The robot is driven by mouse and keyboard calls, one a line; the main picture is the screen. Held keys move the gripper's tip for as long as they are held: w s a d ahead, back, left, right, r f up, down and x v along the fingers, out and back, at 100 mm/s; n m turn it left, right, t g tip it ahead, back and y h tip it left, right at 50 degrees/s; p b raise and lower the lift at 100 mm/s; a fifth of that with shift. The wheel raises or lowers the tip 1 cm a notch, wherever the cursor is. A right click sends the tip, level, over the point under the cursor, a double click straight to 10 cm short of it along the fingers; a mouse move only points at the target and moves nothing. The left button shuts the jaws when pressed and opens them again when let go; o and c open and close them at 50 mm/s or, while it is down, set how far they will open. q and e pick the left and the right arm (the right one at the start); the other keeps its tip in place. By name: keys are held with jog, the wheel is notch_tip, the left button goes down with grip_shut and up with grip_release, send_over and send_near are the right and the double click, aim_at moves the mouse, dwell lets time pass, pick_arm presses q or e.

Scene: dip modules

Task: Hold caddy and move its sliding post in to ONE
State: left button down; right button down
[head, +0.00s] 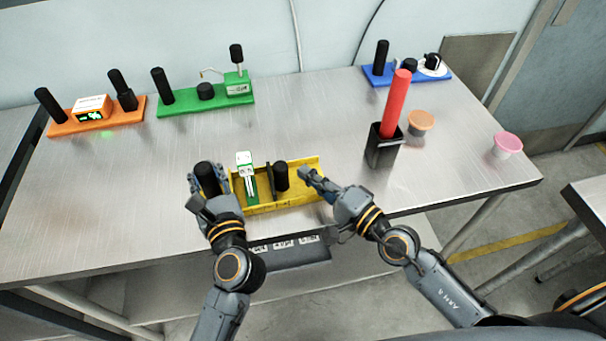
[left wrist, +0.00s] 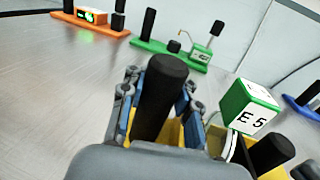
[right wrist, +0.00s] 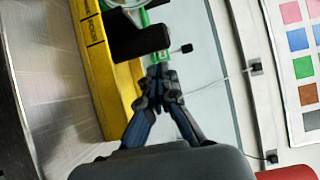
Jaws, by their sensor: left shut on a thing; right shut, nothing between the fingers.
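The yellow caddy (head: 305,190) lies near the table's front edge. A black upright handle (head: 206,176) stands at its left end. My left gripper (head: 207,190) is shut on this handle, and its fingers clasp it in the left wrist view (left wrist: 160,100). Inside the caddy, a short black post (head: 281,176) stands beside a thin black plate, right of a green strip with a white-and-green block (head: 245,160). The block reads E 5 in the left wrist view (left wrist: 250,106). My right gripper (head: 306,173) is shut and empty at the caddy's right part, right of the post and apart from it.
A black holder (head: 382,150) with a red rod stands right of the caddy, with orange (head: 421,122) and pink (head: 507,144) cups beyond. Orange (head: 72,124), green (head: 190,106) and blue (head: 377,80) modules stand at the back. The table between them and the caddy is clear.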

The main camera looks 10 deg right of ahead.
aim_at(280, 177)
jog(key=shift+w+a, duration=0.15)
jog(key=shift+a, duration=0.55)
jog(key=a, duration=0.5)
jog(key=shift+d, duration=0.15)
jog(key=shift+s+d, duration=0.2)
jog(key=shift+d, duration=0.25)
jog(key=d, duration=0.1)
jog(key=s+d, duration=0.1)
jog(key=d, duration=0.1)
jog(key=shift+s+d+f, duration=0.1)
jog(key=shift+d, duration=0.1)
jog(key=v, duration=0.9)
jog(key=shift+s, duration=0.1)
